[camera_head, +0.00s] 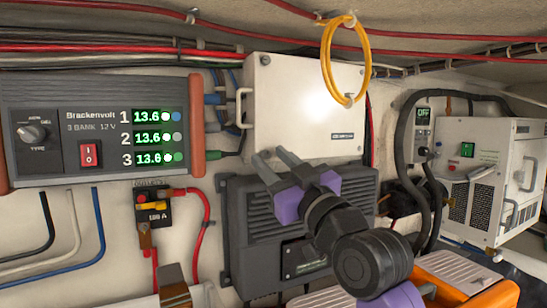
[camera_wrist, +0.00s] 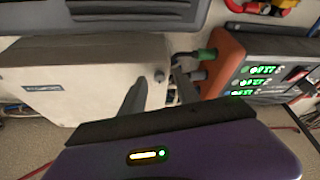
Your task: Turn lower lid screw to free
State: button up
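The white box (camera_head: 310,110) with a flat lid hangs on the back wall, and a small dark label marks its lower right. In the head view, its lower left corner is partly behind my gripper (camera_head: 270,156), and the lower screw is hard to make out there. The wrist view shows the box upside down (camera_wrist: 60,85), with a small grey lid screw (camera_wrist: 160,75) near its edge. My gripper (camera_wrist: 161,80) is open, its two grey fingers on either side of that screw in the picture. Whether they touch it, I cannot tell.
A battery charger (camera_head: 75,120) with green readouts is left of the box. A dark finned unit (camera_head: 245,230) sits just below it. A yellow cable loop (camera_head: 328,70) hangs over its upper right. A white device (camera_head: 490,180) with thick hoses stands at right.

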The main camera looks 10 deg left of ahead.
grip_shut()
